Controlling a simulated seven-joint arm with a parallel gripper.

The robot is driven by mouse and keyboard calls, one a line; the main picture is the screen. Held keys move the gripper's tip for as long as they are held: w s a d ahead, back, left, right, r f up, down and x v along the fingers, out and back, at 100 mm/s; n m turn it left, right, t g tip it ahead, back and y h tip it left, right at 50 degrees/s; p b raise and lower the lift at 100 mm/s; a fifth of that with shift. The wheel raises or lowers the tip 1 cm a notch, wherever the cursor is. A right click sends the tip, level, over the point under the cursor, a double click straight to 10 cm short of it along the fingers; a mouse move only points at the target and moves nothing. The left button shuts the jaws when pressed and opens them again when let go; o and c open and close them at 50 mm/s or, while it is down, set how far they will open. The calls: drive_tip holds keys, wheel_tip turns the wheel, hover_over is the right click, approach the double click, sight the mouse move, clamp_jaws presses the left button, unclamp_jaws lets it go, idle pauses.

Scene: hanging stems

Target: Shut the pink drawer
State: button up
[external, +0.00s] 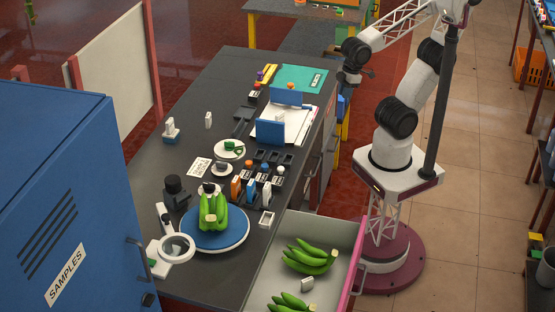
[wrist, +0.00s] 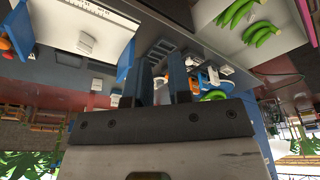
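The pink drawer (external: 346,274) is pulled out from the near right side of the dark bench. Its front panel and edge are pink, and its inside is light grey. Green banana bunches (external: 310,258) and a small white block (external: 307,284) lie in it. My gripper (external: 346,78) is high beside the far right end of the bench, well away from the drawer. In the wrist view its two dark fingers (wrist: 161,65) stand apart with nothing between them.
The bench (external: 225,95) carries a blue plate (external: 243,228) with bananas, a white magnifier ring (external: 177,248), a blue upright panel (external: 270,132) and small bottles. A blue cabinet (external: 60,150) stands at left. The tiled floor right of my base is open.

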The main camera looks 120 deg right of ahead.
drive_tip(key=shift+w+a, duration=0.1)
drive_tip(key=shift+w, duration=0.1)
drive_tip(key=shift+c, duration=1.1)
drive_tip(key=shift+w+a+f+n, duration=0.15)
drive_tip(key=shift+w+n, duration=0.1)
drive_tip(key=shift+n, duration=0.15)
clamp_jaws()
drive_tip(key=w+a+f+n+h, duration=0.2)
drive_tip(key=w+a+f+n, duration=0.25)
drive_tip(key=a+n, duration=0.35)
drive_tip(key=w+a+f+n+g+h, duration=0.1)
drive_tip(key=w+a+f+n, duration=0.35)
drive_tip(key=a+n, duration=0.3)
drive_tip(key=w+a+f+n+h, duration=0.2)
drive_tip(key=w+a+f+n, duration=0.2)
drive_tip(key=w+a+n, duration=0.3)
drive_tip(key=s+a+f+n+t, duration=0.2)
drive_tip(key=s+a+f+n, duration=0.2)
drive_tip(key=a+f+n, duration=0.7)
drive_tip(key=s+a+f+n+t+h, duration=0.1)
drive_tip(key=s+a+f+n+t, duration=0.2)
drive_tip(key=a+f+n, duration=0.7)
drive_tip(key=shift+s+a+f+n, duration=0.45)
drive_tip(key=shift+s+a, duration=0.6)
drive_tip(key=shift+a, duration=3.2)
drive_tip(key=shift+f, duration=0.1)
